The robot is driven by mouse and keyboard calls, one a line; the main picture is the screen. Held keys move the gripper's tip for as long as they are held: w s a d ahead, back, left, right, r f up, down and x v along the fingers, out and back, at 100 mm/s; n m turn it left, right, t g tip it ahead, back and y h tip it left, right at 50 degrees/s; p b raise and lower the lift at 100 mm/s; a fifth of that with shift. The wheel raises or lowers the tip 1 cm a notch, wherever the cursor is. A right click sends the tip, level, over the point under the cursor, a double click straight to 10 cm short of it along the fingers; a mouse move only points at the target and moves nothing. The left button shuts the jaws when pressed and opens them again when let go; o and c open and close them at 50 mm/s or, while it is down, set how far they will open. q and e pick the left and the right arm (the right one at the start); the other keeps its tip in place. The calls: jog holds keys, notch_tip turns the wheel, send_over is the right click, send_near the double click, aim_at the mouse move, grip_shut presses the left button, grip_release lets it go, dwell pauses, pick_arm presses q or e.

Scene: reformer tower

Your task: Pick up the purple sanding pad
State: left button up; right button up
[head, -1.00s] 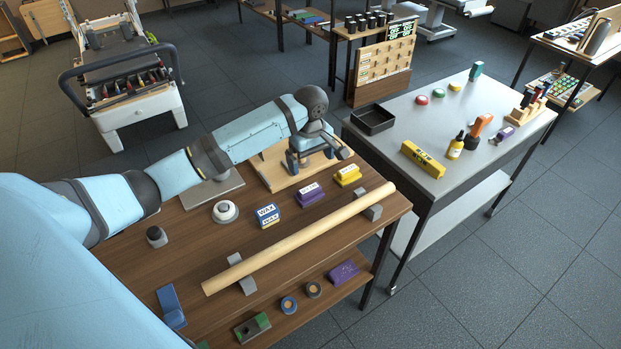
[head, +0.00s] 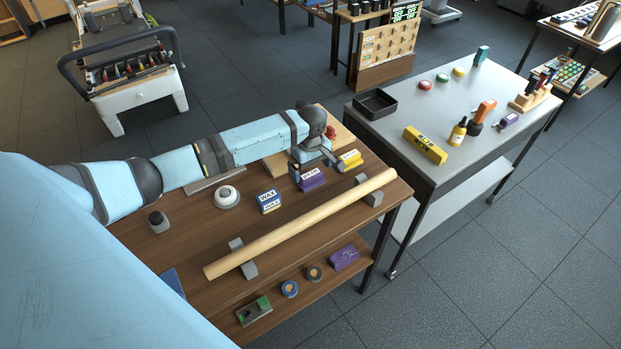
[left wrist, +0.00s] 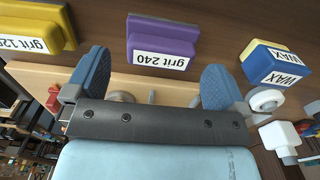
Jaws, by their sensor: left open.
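The purple sanding pad (head: 313,182), with a white label, lies on the brown wooden table behind the long wooden pole. In the left wrist view the purple pad (left wrist: 163,38) carries the label "grit 240". My left gripper (head: 317,171) is over the table at the pad. Its blue-padded fingers (left wrist: 155,76) are apart with nothing between them. In the wrist view the pad shows beyond the fingertips, between their lines. I cannot tell the exact height of the fingers above it. My right gripper is not in view.
A yellow pad (head: 350,159) lies right of the purple one, and a blue-and-yellow wax block (head: 269,201) left of it. The pole (head: 300,224) rests on grey supports in front. Another purple block (head: 344,258) lies on the lower shelf. A grey table (head: 440,110) stands right.

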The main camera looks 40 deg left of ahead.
aim_at(310, 174)
pick_arm(q)
jog(key=shift+f, duration=1.5)
jog(key=c, duration=0.9)
jog(key=shift+r, duration=0.15)
jog(key=shift+c, duration=0.2)
notch_tip(310, 174, up, 20)
